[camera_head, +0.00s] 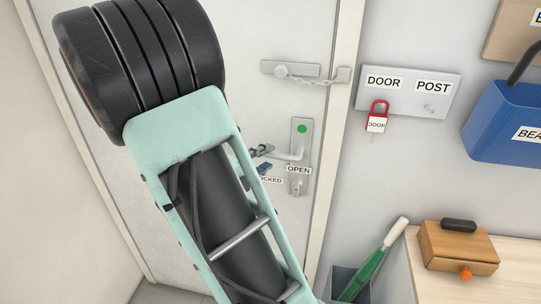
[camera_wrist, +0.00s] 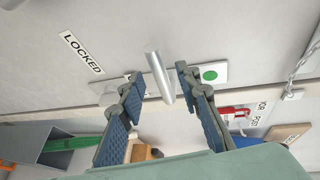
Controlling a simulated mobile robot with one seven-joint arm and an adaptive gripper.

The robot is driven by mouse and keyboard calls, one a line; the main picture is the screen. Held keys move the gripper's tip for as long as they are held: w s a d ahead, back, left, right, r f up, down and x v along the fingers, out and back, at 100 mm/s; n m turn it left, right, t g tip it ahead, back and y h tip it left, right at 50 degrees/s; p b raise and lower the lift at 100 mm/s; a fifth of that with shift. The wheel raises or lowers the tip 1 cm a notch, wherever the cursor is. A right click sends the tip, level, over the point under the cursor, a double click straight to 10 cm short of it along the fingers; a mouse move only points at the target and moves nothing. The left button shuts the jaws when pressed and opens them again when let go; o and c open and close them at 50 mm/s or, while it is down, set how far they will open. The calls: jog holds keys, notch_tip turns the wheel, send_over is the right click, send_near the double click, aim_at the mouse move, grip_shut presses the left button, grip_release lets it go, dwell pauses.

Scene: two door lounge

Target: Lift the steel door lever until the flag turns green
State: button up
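The steel door lever (camera_head: 288,156) sticks out to the left from its plate (camera_head: 299,140) on the door, looking about level. The round flag (camera_head: 302,129) on the plate is green, and it is also green in the wrist view (camera_wrist: 210,76). My gripper (camera_head: 262,160) is at the lever's free end, partly hidden by my arm. In the wrist view the lever (camera_wrist: 158,74) lies between the two spread fingers of my gripper (camera_wrist: 160,76), with gaps visible on both sides. Whether a finger touches it further in, I cannot tell.
An OPEN label (camera_head: 299,169) and a partly hidden LOCKED label (camera_wrist: 82,52) are on the door.

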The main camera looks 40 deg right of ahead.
aim_at(270, 156)
jog(key=shift+x, duration=1.7)
grip_shut()
